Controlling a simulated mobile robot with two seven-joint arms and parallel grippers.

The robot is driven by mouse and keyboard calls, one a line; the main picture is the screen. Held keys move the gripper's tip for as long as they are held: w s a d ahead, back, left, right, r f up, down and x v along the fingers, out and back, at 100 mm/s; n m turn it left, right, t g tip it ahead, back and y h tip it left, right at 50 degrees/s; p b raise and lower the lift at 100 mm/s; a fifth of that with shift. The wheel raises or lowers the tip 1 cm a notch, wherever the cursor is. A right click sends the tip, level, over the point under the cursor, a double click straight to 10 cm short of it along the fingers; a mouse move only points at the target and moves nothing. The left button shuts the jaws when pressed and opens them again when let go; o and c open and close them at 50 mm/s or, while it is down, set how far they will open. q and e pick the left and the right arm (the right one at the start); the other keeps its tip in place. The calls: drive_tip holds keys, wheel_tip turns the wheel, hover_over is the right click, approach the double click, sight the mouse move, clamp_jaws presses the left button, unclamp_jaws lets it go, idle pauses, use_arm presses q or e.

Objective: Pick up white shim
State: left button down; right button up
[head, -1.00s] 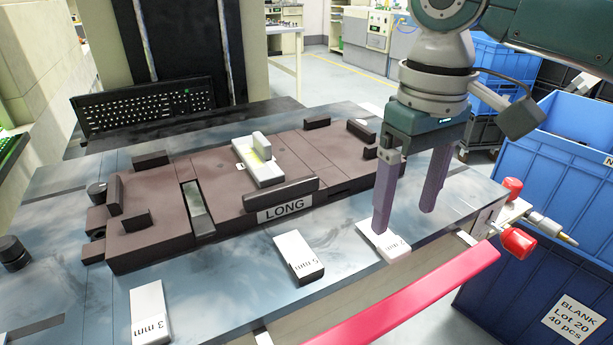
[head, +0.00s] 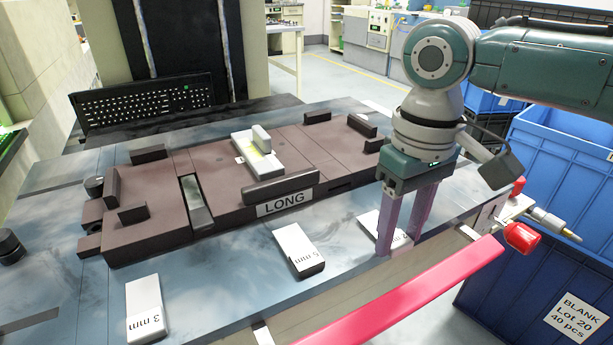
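Three white shims lie flat along the table's front: one marked 3 mm (head: 144,301), one marked 5 mm (head: 297,247), and one (head: 371,222) at the right, partly hidden by my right gripper. My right gripper (head: 400,248) points down at this right shim, its two purple fingers apart. Part of the shim's label shows between the fingers. I cannot tell whether the fingers touch it. Another white piece with an upright grip (head: 259,157) sits on the brown fixture. My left gripper is not in view.
The brown fixture (head: 232,184) with dark raised blocks and a LONG label stands behind the shims. A pink-red bar (head: 400,296) runs along the front edge. Red knobs (head: 521,237) and blue bins (head: 562,165) are at the right. A black keyboard (head: 142,103) lies behind.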

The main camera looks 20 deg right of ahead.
sight(398, 240)
clamp_jaws()
idle(0.3)
wheel_tip(398, 240, up, 20)
drive_tip(key=p, duration=0.4)
drive_tip(key=shift+c, duration=0.8)
unclamp_jaws()
clamp_jaws()
